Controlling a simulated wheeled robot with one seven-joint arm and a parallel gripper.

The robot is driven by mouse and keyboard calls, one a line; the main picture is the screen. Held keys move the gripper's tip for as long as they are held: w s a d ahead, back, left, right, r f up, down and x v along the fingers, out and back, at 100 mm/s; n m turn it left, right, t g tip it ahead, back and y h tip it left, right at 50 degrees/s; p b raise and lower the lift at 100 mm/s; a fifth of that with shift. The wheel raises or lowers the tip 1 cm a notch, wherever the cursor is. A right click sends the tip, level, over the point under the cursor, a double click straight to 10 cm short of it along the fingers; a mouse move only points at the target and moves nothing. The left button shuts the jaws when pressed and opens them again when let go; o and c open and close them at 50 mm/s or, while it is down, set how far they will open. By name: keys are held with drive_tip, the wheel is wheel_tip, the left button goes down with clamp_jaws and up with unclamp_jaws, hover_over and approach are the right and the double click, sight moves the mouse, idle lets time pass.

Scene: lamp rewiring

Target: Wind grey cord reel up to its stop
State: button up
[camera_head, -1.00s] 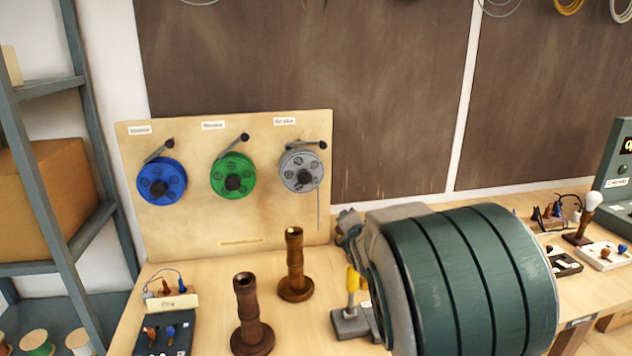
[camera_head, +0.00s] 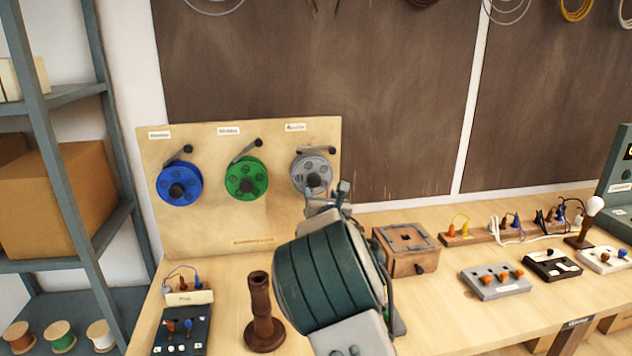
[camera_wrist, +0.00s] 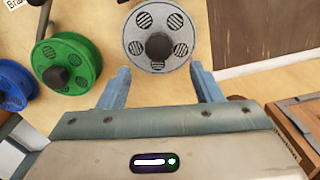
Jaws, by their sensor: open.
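The grey cord reel (camera_head: 311,170) is mounted on the upright wooden board at the right of three reels. Its crank arm with a dark knob (camera_head: 332,149) points right in the head view. In the wrist view the grey reel (camera_wrist: 139,45) is at the top centre, with a dark hub in its middle. My gripper (camera_wrist: 165,78) is open and empty, its two blue-grey fingers pointing at the reel's lower edge, one on each side. In the head view my gripper (camera_head: 325,198) partly hides the reel's lower part, and the hanging cord does not show.
The green reel (camera_head: 246,178) and blue reel (camera_head: 179,184) are left of the grey one on the board (camera_head: 215,220). A dark wooden lamp stem (camera_head: 262,310) stands in front on the bench. A wooden box (camera_head: 406,250) sits right of my arm.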

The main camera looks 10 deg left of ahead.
sight(315, 182)
drive_tip(key=shift+p+x, duration=1.25)
drive_tip(key=shift+x, duration=2.3)
drive_tip(key=c, duration=1)
